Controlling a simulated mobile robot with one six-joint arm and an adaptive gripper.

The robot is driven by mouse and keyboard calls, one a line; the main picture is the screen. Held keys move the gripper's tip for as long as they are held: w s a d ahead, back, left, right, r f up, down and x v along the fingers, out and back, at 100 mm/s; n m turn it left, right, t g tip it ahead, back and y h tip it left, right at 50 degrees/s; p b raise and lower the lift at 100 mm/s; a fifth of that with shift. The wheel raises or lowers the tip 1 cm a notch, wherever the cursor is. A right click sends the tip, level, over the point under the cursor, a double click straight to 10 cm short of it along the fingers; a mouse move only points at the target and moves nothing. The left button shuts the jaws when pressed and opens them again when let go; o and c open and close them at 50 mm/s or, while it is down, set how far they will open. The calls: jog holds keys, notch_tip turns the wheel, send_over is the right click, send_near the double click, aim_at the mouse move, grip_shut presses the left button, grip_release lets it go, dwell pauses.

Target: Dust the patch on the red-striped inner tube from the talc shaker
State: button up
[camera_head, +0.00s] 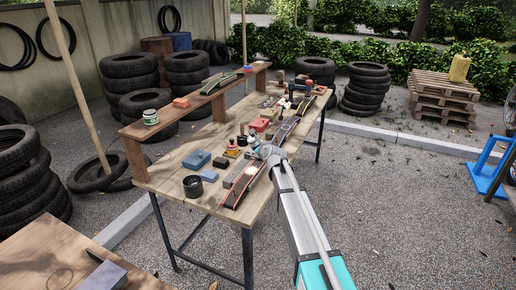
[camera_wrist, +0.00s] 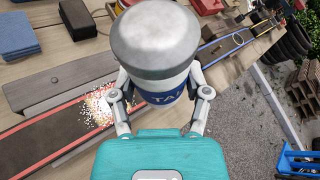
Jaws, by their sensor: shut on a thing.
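My gripper (camera_wrist: 161,100) is shut on the talc shaker (camera_wrist: 155,45), a white container with a blue label and a rounded grey cap. The cap faces the wrist camera; I cannot tell its exact tilt. In the head view my gripper (camera_head: 264,152) is over the right part of the workbench. The red-striped inner tube (camera_wrist: 40,138) lies flat, dark with red edges, to the left of and below the shaker. A patch area (camera_wrist: 98,106) on it is covered with white and orange specks. The tube also shows in the head view (camera_head: 237,192).
The workbench (camera_head: 172,178) has a raised shelf (camera_head: 190,105) behind. A blue box (camera_head: 197,159), a black cup (camera_head: 193,186) and a dark block (camera_wrist: 77,19) are near the tube. A blue-edged strip (camera_wrist: 236,41) lies farther along. Tyre stacks (camera_head: 186,70) stand behind.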

aim_at(251, 138)
jog(key=shift+r, duration=0.1)
jog(key=r+p, duration=0.1)
jog(key=p, duration=0.1)
jog(key=a+r+m+p, duration=0.1)
jog(key=r, duration=0.1)
jog(key=s+r+m+g+y+p, duration=0.1)
jog(key=p, duration=0.1)
jog(key=shift+a+r+p, duration=0.2)
jog(key=shift+r+p, duration=0.1)
jog(key=shift+r, duration=0.1)
jog(key=shift+s+a+r+m+g+y+p, duration=0.15)
jog(key=shift+a+r+m+y+p, duration=0.1)
jog(key=shift+r+m+p, duration=0.35)
jog(key=shift+s+a+r+m+g+y+p, duration=0.15)
jog(key=shift+a+r+m+y+p, duration=0.2)
jog(key=shift+r+p, duration=0.35)
jog(key=shift+d, duration=0.15)
